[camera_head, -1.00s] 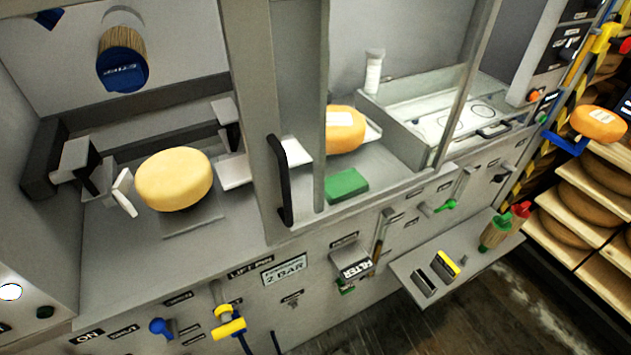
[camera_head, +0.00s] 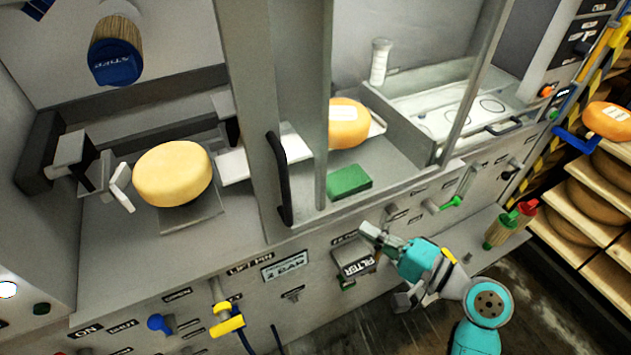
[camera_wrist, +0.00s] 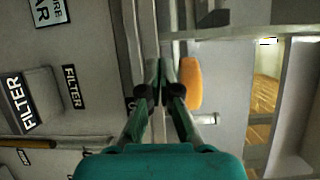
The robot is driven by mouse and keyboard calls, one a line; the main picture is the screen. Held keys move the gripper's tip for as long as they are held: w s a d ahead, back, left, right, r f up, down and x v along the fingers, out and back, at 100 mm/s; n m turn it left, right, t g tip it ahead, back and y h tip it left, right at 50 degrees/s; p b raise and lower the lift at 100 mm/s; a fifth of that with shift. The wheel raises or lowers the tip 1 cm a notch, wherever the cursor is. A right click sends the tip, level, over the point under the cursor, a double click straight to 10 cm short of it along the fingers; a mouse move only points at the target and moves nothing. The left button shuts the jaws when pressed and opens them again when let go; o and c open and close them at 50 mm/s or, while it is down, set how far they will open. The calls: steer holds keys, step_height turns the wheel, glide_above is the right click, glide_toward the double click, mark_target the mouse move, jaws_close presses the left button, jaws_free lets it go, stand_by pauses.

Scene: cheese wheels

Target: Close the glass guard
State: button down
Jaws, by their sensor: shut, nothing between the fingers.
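The glass guard seems to be the upright grey-framed panel (camera_head: 311,100) with a long curved black handle (camera_head: 277,180) on its left post. The bay to its left, holding a pale yellow cheese wheel (camera_head: 172,173), stands uncovered. The pane itself is hard to make out. My gripper (camera_head: 368,232) is shut and empty, in front of the cabinet near the FILTER label, below and right of the handle and apart from it. In the wrist view the closed fingertips (camera_wrist: 159,66) point toward the cabinet; I cannot make out the handle there.
An orange cheese wheel (camera_head: 347,122) and a green block (camera_head: 348,182) sit behind the panel. A yellow valve (camera_head: 228,318), a blue knob (camera_head: 157,322) and a green-handled lever (camera_head: 450,203) stick out of the cabinet front. A shelf with brushes (camera_head: 500,228) juts out at right.

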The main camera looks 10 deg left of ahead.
mark_target(329, 177)
step_height(329, 177, up, 16)
steer(key=d+f+n+g+y, duration=0.1)
steer(key=d+n+g+y, duration=0.15)
steer(key=n+g, duration=0.55)
steer(key=s+a+m+g, duration=0.1)
steer(key=s+a, duration=0.2)
steer(key=a, duration=1)
steer(key=shift+s+a+r, duration=0.25)
steer(key=shift+a, duration=0.1)
